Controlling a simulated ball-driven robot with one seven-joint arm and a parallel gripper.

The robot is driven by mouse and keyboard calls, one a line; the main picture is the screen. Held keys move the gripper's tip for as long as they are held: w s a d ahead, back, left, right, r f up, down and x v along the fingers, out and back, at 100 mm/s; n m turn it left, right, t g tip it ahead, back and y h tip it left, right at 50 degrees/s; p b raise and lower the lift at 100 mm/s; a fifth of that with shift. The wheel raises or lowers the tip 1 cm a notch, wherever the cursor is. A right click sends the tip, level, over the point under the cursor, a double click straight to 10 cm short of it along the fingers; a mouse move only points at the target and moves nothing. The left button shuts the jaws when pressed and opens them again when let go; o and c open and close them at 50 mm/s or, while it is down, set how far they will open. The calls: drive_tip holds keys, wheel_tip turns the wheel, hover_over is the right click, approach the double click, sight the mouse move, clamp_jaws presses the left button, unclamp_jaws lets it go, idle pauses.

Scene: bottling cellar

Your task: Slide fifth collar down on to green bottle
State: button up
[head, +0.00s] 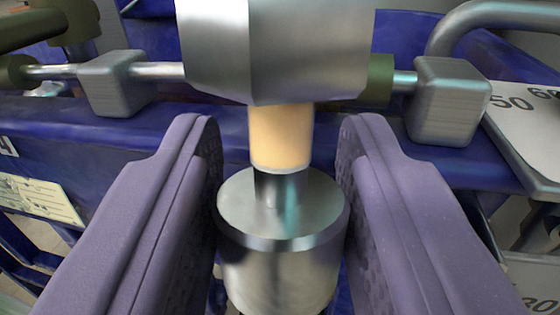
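My gripper (280,150) shows as two purple fingers, one on each side of a shiny metal cylinder (277,270). Both fingers meet the cylinder's sides, so it looks held between them. The cylinder stands upright with a flat top; it may be the collar, but I cannot tell. Above its top hangs a tan plug (281,137) under a large faceted metal head (275,45). A short dark and teal patch lies between plug and cylinder; I cannot tell if it is a stem or a reflection. I cannot make out a green bottle.
A metal rod with grey blocks (110,84) and (447,100) runs across behind. A blue frame (110,135) stands beyond it. A grey plate with numbers (530,125) is at the right. A bent grey pipe (490,15) is at the upper right.

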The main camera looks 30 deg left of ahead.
drive_tip(key=shift+c, duration=0.6)
wheel_tip(320, 180, down, 2)
drive_tip(key=shift+s+f+b, duration=0.15)
drive_tip(key=shift+f+b, duration=0.05)
drive_tip(key=shift+b, duration=1.05)
drive_tip(key=shift+r, duration=0.1)
drive_tip(key=o, duration=0.6)
drive_tip(key=p+v, duration=0.2)
drive_tip(key=v, duration=0.6)
